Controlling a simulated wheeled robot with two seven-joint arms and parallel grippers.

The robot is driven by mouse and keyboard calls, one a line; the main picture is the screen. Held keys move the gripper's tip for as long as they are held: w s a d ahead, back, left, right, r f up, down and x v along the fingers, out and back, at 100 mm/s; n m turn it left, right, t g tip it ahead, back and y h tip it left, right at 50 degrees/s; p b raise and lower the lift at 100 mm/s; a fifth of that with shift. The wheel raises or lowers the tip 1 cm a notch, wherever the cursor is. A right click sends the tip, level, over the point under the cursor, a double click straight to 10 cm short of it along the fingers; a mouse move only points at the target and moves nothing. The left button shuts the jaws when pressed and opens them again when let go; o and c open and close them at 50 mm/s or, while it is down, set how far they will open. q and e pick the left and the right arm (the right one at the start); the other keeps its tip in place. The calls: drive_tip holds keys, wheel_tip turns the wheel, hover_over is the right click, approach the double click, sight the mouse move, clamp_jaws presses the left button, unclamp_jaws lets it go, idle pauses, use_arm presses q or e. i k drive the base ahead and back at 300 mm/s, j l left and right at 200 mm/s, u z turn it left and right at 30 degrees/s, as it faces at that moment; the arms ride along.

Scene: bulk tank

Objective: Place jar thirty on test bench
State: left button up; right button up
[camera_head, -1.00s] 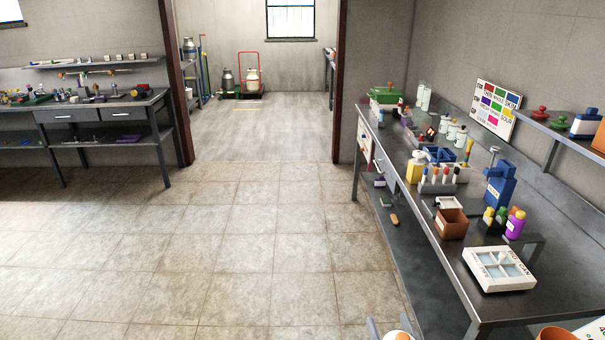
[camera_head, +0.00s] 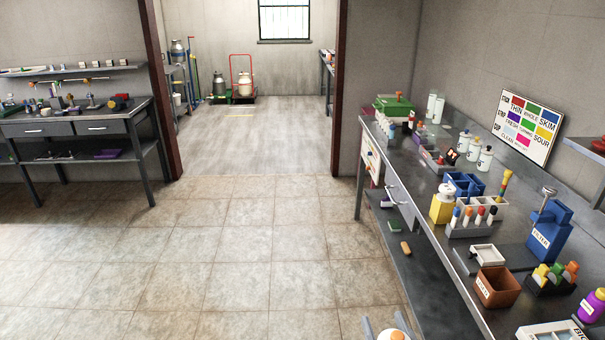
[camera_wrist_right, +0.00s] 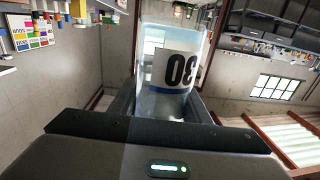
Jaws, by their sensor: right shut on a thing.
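My right gripper (camera_head: 388,330) shows at the bottom edge of the head view. It is shut on a clear jar with a white and orange top (camera_head: 397,336). In the right wrist view the jar (camera_wrist_right: 168,100) stands between the fingers, its label reading 30 upside down, with a blue band. The jar is held in the air, left of the long dark bench (camera_head: 505,318) on the right. I cannot tell for sure that this bench is the test bench. My left gripper is not in view.
A colour chart (camera_head: 528,127) stands behind. The tiled floor (camera_head: 230,260) left of the bench is clear.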

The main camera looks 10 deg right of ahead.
sight(426, 194)
drive_tip(key=i+j+z, duration=0.15)
drive_tip(key=i, duration=0.8)
drive_tip(key=i+j+z, duration=0.15)
drive_tip(key=i+z, duration=0.3)
drive_tip(key=i+j+z, duration=1.4)
drive_tip(key=j, duration=0.3)
